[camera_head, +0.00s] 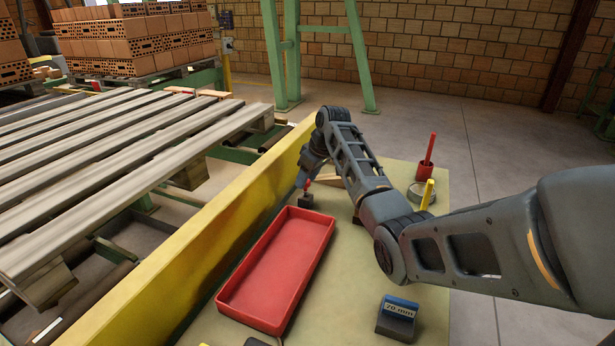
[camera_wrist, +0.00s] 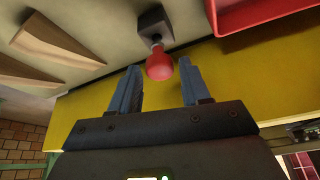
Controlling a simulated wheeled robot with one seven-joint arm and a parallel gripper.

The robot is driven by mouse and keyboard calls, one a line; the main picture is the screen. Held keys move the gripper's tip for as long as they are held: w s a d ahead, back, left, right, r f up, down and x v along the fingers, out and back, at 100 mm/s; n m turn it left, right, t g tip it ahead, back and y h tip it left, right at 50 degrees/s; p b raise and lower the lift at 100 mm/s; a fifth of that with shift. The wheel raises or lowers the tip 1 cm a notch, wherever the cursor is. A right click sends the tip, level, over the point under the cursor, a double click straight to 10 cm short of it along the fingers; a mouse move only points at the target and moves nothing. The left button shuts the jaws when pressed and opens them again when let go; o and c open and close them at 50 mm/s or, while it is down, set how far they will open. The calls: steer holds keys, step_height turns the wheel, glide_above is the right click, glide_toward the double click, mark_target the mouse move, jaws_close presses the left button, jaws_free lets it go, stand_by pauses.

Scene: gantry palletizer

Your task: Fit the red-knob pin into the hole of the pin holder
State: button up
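The red-knob pin (camera_wrist: 159,66) shows in the wrist view with its round red knob towards my gripper (camera_wrist: 160,72). Its short stem meets a small dark grey block (camera_wrist: 154,24), which looks like the pin holder; I cannot tell how deep the stem sits. My gripper is open, its two blue-grey fingers on either side of the knob near the fingertips, with gaps visible. In the head view my gripper (camera_head: 304,178) points down over the dark block (camera_head: 306,201), beside the yellow beam. Part of the red pin (camera_head: 308,184) shows above the block; my wrist hides the rest.
A red tray (camera_head: 324,228) lies close in front of the block. Wooden wedges (camera_wrist: 62,32) lie beside it. A yellow beam (camera_head: 215,238) borders the bench. A red holder with a rod (camera_head: 427,160), a grey ring (camera_head: 416,194) and a "70 mm" block (camera_head: 398,315) stand right.

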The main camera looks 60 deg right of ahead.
steer(key=shift+o, duration=1.2)
steer(key=shift+r, duration=0.1)
steer(key=v, duration=0.7)
steer(key=shift+r+b, duration=0.3)
steer(key=shift+s, duration=0.2)
